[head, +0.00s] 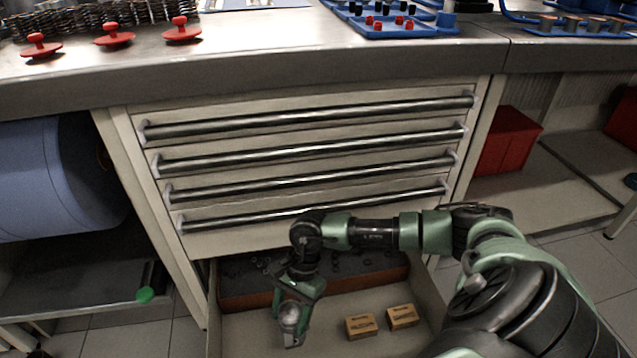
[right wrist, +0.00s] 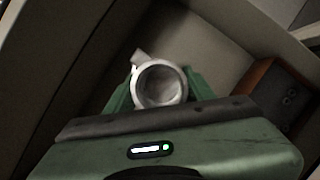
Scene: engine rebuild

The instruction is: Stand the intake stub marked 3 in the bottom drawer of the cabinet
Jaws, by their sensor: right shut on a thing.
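The bottom drawer (head: 250,342) of the cabinet (head: 190,236) is pulled open. My right gripper (head: 291,322) reaches down into the left part of the drawer. It is shut on a grey metal intake stub (head: 290,318), a short tube whose round open end faces the camera in the right wrist view (right wrist: 161,84). The marking on the stub cannot be read. The stub looks low over the drawer floor; I cannot tell whether it touches it. My left gripper is not in view.
A brown tray (head: 340,284) with small dark parts lies along the drawer's back. Two small cardboard boxes (head: 361,326) (head: 403,316) sit right of my gripper. The drawer's front left floor looks free. Closed drawers with long bar handles (head: 310,153) are above.

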